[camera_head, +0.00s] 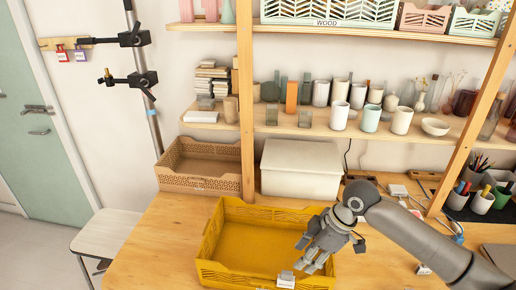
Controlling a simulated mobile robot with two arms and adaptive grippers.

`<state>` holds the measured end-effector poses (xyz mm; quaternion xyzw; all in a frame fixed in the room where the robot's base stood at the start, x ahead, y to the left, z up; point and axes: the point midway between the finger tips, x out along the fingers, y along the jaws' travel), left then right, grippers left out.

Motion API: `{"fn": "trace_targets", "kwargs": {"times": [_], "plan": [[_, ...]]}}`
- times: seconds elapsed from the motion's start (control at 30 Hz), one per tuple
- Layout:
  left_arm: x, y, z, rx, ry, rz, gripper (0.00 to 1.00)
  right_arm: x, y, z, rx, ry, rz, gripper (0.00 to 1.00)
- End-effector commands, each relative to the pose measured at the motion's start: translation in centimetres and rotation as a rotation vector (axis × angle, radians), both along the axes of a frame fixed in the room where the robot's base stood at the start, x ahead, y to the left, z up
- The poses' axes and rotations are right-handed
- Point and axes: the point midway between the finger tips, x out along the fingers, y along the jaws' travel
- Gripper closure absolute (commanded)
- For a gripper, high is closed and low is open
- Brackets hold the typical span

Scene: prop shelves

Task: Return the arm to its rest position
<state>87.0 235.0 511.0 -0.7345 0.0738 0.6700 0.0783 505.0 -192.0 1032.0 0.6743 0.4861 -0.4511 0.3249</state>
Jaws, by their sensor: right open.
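My right arm comes in from the lower right. My right gripper (308,262) points down and to the left over the right part of a yellow crate (225,275) on the wooden table. Its fingers are open and I see nothing held between them. The crate's visible floor looks empty; the part behind the gripper is hidden. My left gripper is not in view.
A brown crate (199,183) and a white box (301,158) stand behind the yellow crate. Wooden shelves (290,125) hold several cups. Pen cups (481,203) stand at the right. The table's left part (160,240) is clear. A white stool (105,232) stands left.

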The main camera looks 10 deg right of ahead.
Motion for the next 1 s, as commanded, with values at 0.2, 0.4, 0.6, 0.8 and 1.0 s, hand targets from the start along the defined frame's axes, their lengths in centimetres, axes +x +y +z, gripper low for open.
{"fn": "trace_targets", "kwargs": {"times": [0.2, 0.4, 0.6, 0.8, 1.0], "plan": [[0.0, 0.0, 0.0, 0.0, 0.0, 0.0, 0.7, -2.8, 3.1, -3.0, 0.012, 0.007, -0.017, 0.59], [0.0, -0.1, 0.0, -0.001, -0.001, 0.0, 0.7, -7.1, 6.6, -6.3, 0.042, -0.003, -0.133, 0.59], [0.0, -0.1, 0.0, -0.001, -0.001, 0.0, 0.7, -11.3, 7.7, -8.0, 0.071, -0.003, -0.344, 0.59], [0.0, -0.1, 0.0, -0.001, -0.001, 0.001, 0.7, -15.5, 5.8, -9.1, 0.057, 0.013, -0.62, 0.59], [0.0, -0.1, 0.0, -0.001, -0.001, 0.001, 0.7, -19.2, 2.7, -9.6, 0.005, 0.029, -0.854, 0.59]]}}
